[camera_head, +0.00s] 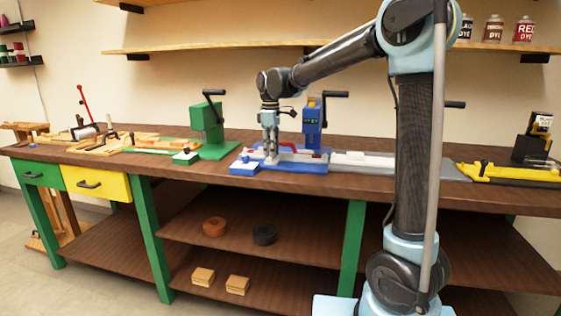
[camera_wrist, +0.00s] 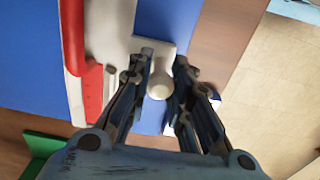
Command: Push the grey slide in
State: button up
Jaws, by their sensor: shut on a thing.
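My gripper (camera_head: 270,156) is over the front of the blue press base (camera_head: 308,168) on the bench, its fingers pointing down. In the wrist view its two fingers (camera_wrist: 165,62) stand on either side of a round pale knob (camera_wrist: 160,87) and are shut on it. A light grey piece (camera_wrist: 155,45), which looks like the slide, lies under and beyond the knob on the blue base. The fingers hide part of it. I cannot tell how far in the slide sits. A red part (camera_wrist: 92,88) lies on the base to the left of the fingers.
A blue press (camera_head: 312,118) with a black lever stands behind my gripper. A green press (camera_head: 206,128) is to the left, a grey fixture (camera_head: 362,159) to the right, and a yellow one (camera_head: 490,173) farther right. The bench's front edge is close.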

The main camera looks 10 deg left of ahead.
jog(key=shift+w, duration=0.3)
jog(key=shift+w+d, duration=0.1)
jog(key=shift+w, duration=0.8)
jog(key=shift+w+d, duration=0.1)
jog(key=shift+w, duration=0.75)
jog(key=shift+w+d, duration=0.2)
jog(key=shift+w, duration=2)
jog(key=o, duration=0.3)
jog(key=shift+w, duration=0.3)
